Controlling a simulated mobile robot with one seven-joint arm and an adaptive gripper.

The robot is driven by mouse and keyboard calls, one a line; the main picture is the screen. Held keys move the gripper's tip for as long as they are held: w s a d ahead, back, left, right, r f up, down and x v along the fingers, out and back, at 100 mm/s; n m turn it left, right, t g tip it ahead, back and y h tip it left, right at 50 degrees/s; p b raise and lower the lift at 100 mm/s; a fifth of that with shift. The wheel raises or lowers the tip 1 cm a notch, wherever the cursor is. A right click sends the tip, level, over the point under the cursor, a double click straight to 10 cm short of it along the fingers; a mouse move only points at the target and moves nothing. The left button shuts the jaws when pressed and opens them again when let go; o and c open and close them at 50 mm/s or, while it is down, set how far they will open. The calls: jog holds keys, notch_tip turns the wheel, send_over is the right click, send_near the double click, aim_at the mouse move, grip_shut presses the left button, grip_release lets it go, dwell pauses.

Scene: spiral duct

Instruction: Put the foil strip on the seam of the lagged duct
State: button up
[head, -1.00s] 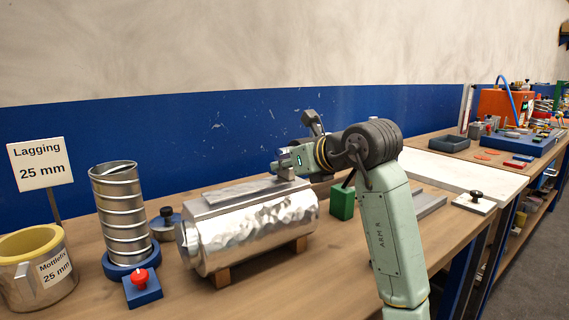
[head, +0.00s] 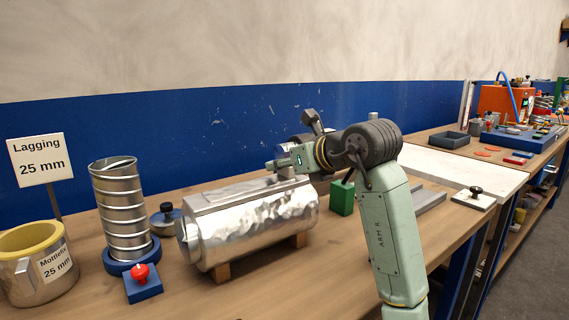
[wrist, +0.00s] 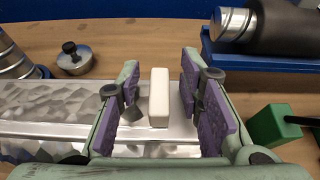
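The lagged duct (head: 255,228) is a shiny, dimpled metal cylinder lying on wooden supports on the bench. The foil strip (head: 240,193) is a flat silvery band lying lengthwise along the duct's top; the seam cannot be seen apart from it. In the wrist view the strip (wrist: 60,130) runs left to right below my fingers. A white block (wrist: 159,97) stands on it like a grip. My gripper (wrist: 157,90) is over the duct's right end, its purple-padded fingers either side of the block with a gap at each side. The fingertips are partly hidden in the head view.
A spiral duct piece (head: 122,210) stands on a blue base at left, by a red-knobbed blue block (head: 143,284) and a Mottlefix pot (head: 38,270). A green block (head: 342,197) is close right of the duct. Bare bench lies in front.

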jog(key=shift+r, duration=0.2)
jog(key=b+v, duration=0.2)
jog(key=v, duration=1)
